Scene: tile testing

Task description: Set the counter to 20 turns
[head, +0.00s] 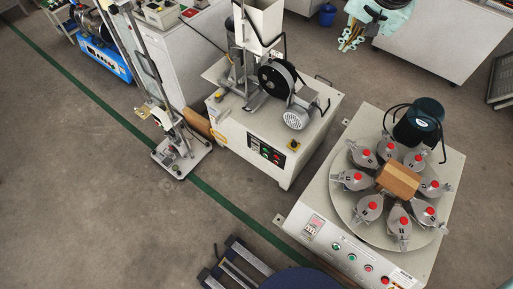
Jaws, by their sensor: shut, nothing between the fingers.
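A small panel that looks like a counter (314,224), with a reddish display, sits at the left of the front of the round-table machine (288,222) at the right. Its digits are too small to read. Green and red buttons (351,257) run to the right of it along the same front. A second control panel (265,152) with small lights or buttons is on the machine in the middle. My gripper (346,46) is at the top right, shut and empty, far from both panels and apart from everything.
The round table (345,213) carries several grey clamps with red knobs around a wooden block (398,180). A dark motor (420,122) stands behind it. A tall stand (180,155) is at left. Bare floor (90,200) lies at the left, and a narrow gap separates the two machines.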

